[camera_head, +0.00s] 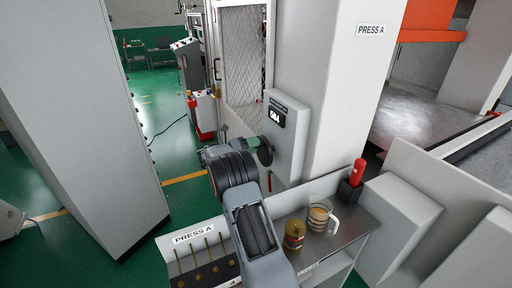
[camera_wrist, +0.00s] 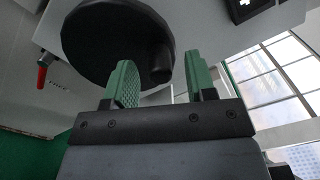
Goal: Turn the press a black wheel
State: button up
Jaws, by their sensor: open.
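The black wheel (camera_head: 265,152) is on the side of the grey box (camera_head: 288,140) on the PRESS A column, partly hidden by my gripper in the head view. In the wrist view the round wheel (camera_wrist: 105,38) fills the upper left, with a short black knob (camera_wrist: 160,62) near its right edge. My gripper (camera_wrist: 160,72) has green fingers, open and pointing at the wheel. The left finger overlaps the wheel's lower part and the right finger is just right of its rim. The knob appears between them; contact cannot be told. My gripper (camera_head: 250,142) also shows in the head view.
A small display (camera_head: 277,113) is on the box above the wheel, and a red lever (camera_wrist: 42,72) is beside it. Below is a bench (camera_head: 345,225) with a glass mug (camera_head: 319,215), a jar (camera_head: 294,235) and a red-handled item (camera_head: 357,172). A grey cabinet (camera_head: 80,110) stands left.

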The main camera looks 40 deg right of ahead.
jog(key=b+v, duration=0.3)
jog(key=v, duration=0.9)
jog(key=shift+r, duration=0.1)
jog(key=s+a+m+t+y, duration=0.4)
jog(key=s+a+m+y, duration=0.4)
jog(key=s+m, duration=0.6)
jog(key=s+a+m+t+y, duration=0.4)
jog(key=s+a+m+y, duration=0.5)
jog(key=s+m, duration=0.5)
jog(key=a, duration=0.2)
jog(key=shift+s+a+f+t+y, duration=0.25)
jog(key=shift+a+f+t+y, duration=0.05)
jog(key=shift+a+f+t, duration=0.1)
jog(key=shift+d, duration=0.1)
jog(key=shift+c, duration=0.3)
